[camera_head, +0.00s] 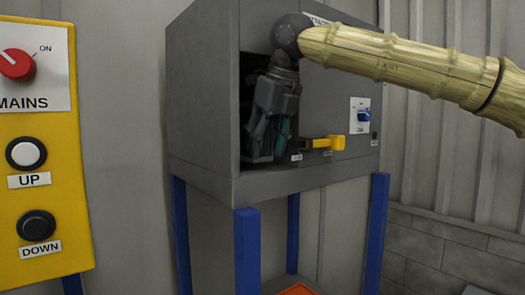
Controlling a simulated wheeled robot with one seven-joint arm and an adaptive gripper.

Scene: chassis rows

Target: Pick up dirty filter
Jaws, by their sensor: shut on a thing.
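My gripper (268,146) points down inside the dark open recess at the left of the grey cabinet's front. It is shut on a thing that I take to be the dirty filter. The filter is hardly visible: the fingers and the shadow of the recess hide its shape. A teal patch shows by the right finger, and I cannot tell whether it is part of the gripper.
The grey cabinet (200,95) stands on blue legs (247,250). A yellow handle (325,143) and a blue switch (363,115) are right of the recess. A yellow control panel (40,185) is at the left. An orange thing (298,290) shows below.

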